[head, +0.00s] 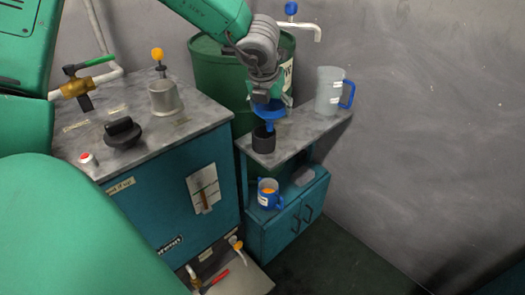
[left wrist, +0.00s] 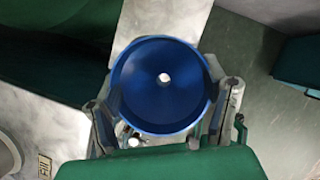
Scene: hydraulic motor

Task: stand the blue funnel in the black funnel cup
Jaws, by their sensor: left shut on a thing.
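The blue funnel (head: 269,110) is held by my left gripper (head: 266,99) directly above the black funnel cup (head: 263,140). In the head view the funnel's narrow end meets the cup's mouth. I cannot tell how deep it sits inside. In the left wrist view the blue funnel (left wrist: 162,85) shows from above, with its round hole near the middle. The fingers of my left gripper (left wrist: 163,115) are shut on it from both sides. The cup is hidden in that view. My right gripper is not in view.
A clear jug with a blue handle (head: 329,91) stands right of the cup on the grey shelf (head: 300,132). A green drum (head: 220,75) is behind. The teal machine (head: 170,185) stands at left.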

